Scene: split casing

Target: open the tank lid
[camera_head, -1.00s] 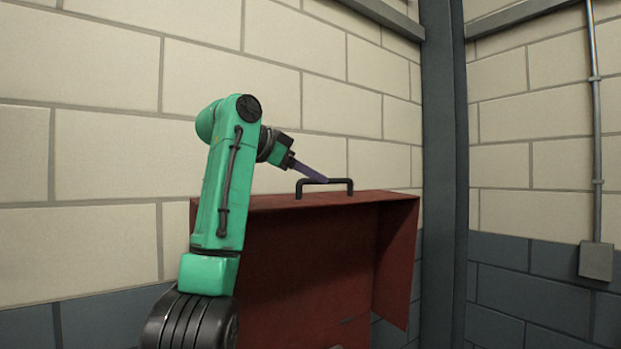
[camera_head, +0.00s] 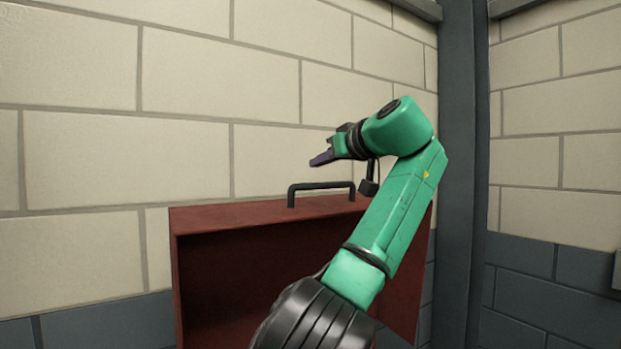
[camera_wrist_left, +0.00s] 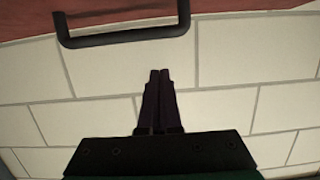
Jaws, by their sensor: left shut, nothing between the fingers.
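The tank lid (camera_head: 235,217) is a dark red, hollow shell below the middle of the head view. It stands raised, with its hollow inner side facing me. A black bar handle (camera_head: 321,186) is fixed on its top face; in the wrist view the handle (camera_wrist_left: 125,37) shows at the upper left. My left gripper (camera_head: 321,159) is just above the handle in the head view and points left. Its dark fingers (camera_wrist_left: 160,75) are together and empty, apart from the handle in the wrist view. My arm hides the lid's right part. The right gripper is out of view.
A cream block wall (camera_head: 180,150) with a dark blue lower band is behind the lid. A dark grey post (camera_head: 462,150) stands at the room corner on the right. The space above the lid's left part is clear.

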